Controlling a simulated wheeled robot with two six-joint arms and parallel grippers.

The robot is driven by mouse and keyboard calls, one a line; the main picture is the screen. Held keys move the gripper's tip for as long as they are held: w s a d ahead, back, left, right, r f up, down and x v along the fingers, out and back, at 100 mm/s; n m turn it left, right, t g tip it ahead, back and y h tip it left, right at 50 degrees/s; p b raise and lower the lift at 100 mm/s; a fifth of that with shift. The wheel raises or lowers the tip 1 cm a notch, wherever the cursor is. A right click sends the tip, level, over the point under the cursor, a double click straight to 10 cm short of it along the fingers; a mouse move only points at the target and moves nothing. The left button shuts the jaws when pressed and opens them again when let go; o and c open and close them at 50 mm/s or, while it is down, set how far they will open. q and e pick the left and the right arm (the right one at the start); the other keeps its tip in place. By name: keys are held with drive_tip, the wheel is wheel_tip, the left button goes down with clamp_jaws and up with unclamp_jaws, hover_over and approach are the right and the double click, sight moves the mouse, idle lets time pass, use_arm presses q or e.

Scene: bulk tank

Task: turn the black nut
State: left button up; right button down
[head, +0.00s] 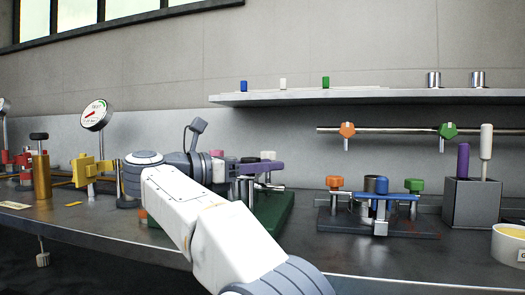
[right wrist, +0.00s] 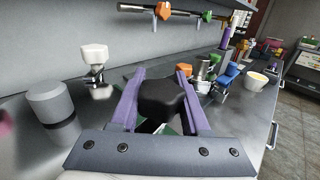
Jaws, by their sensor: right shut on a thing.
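The black nut (right wrist: 162,98) is a dark, rounded knob, seen close up in the right wrist view. My right gripper (right wrist: 158,100) has its two purple fingers on either side of the nut and is shut on it. In the head view my right gripper (head: 268,168) is over the green base plate (head: 283,217), and the nut is largely hidden there behind the fingers. My left gripper is not in view.
A white knob (right wrist: 95,53) stands close by on the left in the wrist view. A fixture with orange, blue and green knobs (head: 380,208) is to the right. A grey block (head: 472,204) holds upright handles. A shelf (head: 370,96) runs above.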

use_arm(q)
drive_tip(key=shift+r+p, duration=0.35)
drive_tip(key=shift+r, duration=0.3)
use_arm(e)
drive_tip(key=shift+r+m+g, duration=0.2)
drive_tip(key=shift+m+g, duration=0.1)
drive_tip(key=shift+g, duration=0.1)
drive_tip(key=shift+c, duration=1.9)
unclamp_jaws()
drive_tip(key=shift+f+h, duration=0.15)
drive_tip(key=shift+h, duration=0.15)
